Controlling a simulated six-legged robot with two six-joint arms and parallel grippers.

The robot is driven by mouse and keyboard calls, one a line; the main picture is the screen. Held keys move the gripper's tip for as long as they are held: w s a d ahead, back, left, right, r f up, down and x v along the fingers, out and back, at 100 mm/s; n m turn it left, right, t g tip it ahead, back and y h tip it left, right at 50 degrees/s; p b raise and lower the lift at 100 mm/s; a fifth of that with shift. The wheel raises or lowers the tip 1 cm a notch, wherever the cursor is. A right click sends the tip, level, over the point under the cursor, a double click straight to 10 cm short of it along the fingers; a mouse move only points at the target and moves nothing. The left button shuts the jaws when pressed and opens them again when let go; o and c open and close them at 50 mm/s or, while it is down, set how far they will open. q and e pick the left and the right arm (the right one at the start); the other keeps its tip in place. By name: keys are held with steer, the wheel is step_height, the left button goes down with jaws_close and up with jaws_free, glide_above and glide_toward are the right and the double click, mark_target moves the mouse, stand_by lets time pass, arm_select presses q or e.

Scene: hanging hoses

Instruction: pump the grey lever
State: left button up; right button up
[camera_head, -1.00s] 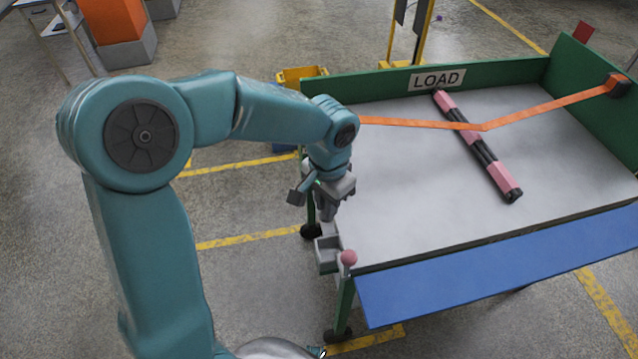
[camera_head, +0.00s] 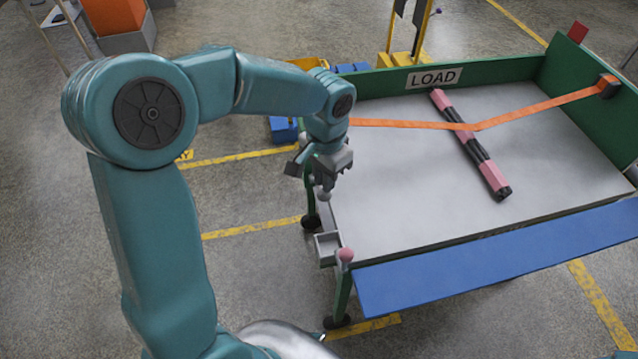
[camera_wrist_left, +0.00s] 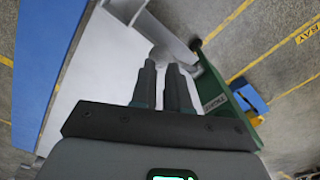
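My left gripper (camera_head: 324,184) points down at the left edge of the loading table (camera_head: 400,190). In the left wrist view its two dark fingers (camera_wrist_left: 162,68) stand a little apart. A small grey round knob (camera_wrist_left: 161,52), which I take to be the end of the grey lever, shows just beyond the fingertips. The knob also shows in the head view (camera_head: 323,195) right below the gripper. I cannot tell whether the fingers touch it. The lever's shaft is mostly hidden. My right gripper is not in view.
A pink ball (camera_head: 345,255) tops the table's near left corner, beside a small grey tray (camera_head: 327,247). A pink and black bundle (camera_head: 470,143) lies on the table under an orange strap (camera_head: 540,106). A blue panel (camera_head: 500,258) lines the front edge. Open floor lies left.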

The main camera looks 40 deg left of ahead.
mark_target(326, 200)
arm_select(q)
steer(key=shift+f, duration=0.1)
steer(key=shift+s+d+f+b, duration=0.15)
steer(key=shift+d+f+b, duration=0.05)
steer(key=shift+f+b, duration=0.55)
steer(key=shift+s+d+f+b, duration=0.2)
steer(key=shift+f+b, duration=0.45)
steer(key=shift+f, duration=0.1)
steer(key=shift+s+d+f+b, duration=0.15)
steer(key=shift+d+f+b, duration=0.05)
steer(key=shift+f+b, duration=0.55)
steer(key=shift+f, duration=0.1)
steer(key=f+b, duration=0.1)
steer(key=f, duration=0.1)
steer(key=f+b, duration=0.1)
steer(key=shift+s+d+b, duration=0.25)
steer(key=shift+d+b, duration=0.05)
steer(key=shift+r, duration=0.1)
